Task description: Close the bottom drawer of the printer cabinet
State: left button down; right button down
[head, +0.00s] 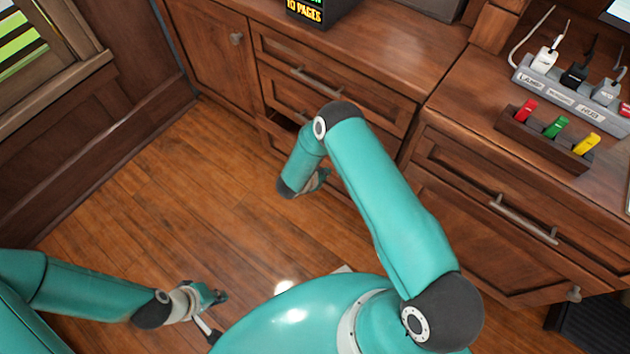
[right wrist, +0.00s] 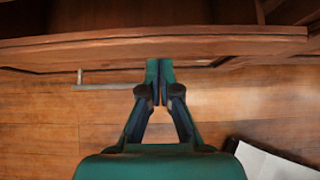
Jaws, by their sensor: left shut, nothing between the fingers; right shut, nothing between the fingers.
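The printer cabinet (head: 395,75) stands at the back, with a drawer handle showing on its front. Its bottom drawer is mostly hidden behind my right arm in the head view; a dark gap shows there. In the right wrist view the bottom drawer (right wrist: 230,42) stands out, with dark space behind its front and a bar handle (right wrist: 110,86) left of my gripper. My right gripper (right wrist: 159,68) is shut and empty, its tips at the drawer front; contact is unclear. It is partly hidden in the head view (head: 322,180). My left gripper (head: 217,298) is shut and empty, low over the floor.
A device with a lit display (head: 304,12) sits on the cabinet top. At right, another cabinet carries a power strip (head: 570,80) and a block with red, green and yellow pieces (head: 545,140). A white sheet-like object (right wrist: 270,160) lies low at right. The floor at left is clear.

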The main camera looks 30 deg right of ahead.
jog(key=shift+w+d, duration=0.25)
jog(key=shift+d, duration=0.4)
